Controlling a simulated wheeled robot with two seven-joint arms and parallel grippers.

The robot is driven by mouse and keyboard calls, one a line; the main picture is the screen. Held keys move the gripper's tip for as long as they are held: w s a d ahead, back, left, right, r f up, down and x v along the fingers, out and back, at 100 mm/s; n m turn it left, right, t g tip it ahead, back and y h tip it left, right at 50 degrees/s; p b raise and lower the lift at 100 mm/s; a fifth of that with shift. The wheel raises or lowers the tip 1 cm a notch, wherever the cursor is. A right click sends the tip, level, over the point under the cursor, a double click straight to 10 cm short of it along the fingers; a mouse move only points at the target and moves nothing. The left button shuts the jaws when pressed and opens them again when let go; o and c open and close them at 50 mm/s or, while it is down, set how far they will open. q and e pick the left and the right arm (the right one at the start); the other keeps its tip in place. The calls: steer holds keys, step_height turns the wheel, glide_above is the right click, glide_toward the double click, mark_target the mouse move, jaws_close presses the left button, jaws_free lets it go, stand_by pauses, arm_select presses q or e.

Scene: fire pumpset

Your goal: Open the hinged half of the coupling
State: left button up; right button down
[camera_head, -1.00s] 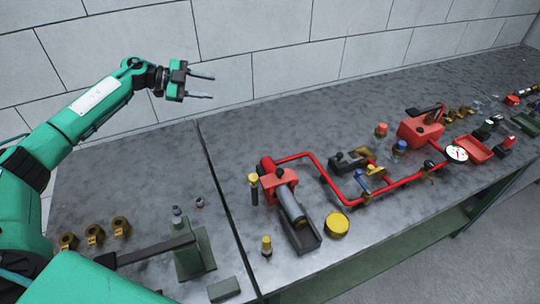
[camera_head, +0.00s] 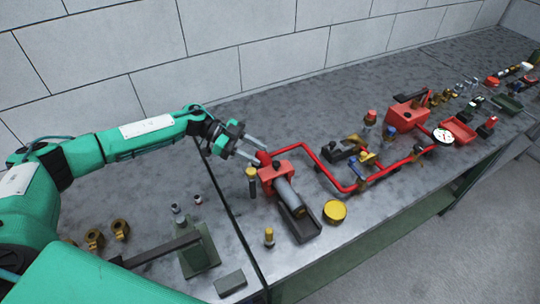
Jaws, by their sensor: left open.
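A red pump body (camera_head: 274,177) with a grey cylinder (camera_head: 289,194) stands on the bench in the middle of the view. A red pipe (camera_head: 324,168) runs from it to the right, with dark and brass fittings along it. I cannot tell which of these parts is the coupling or its hinged half. My left gripper (camera_head: 263,149) is open and empty, with its fingers pointing right, just behind the red pump body. I cannot tell whether a fingertip touches it. My right gripper is not in view.
A black open tray (camera_head: 300,225) lies under the grey cylinder's front end. A yellow round cap (camera_head: 334,211) and small yellow-topped parts stand close by. A dark green vise-like stand (camera_head: 199,252) is at front left. A gauge (camera_head: 443,136) sits at right.

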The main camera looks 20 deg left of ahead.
mark_target(275, 162)
arm_select(q)
steer(key=shift+p+x, duration=0.55)
steer(key=shift+x, duration=2.1)
jaws_close()
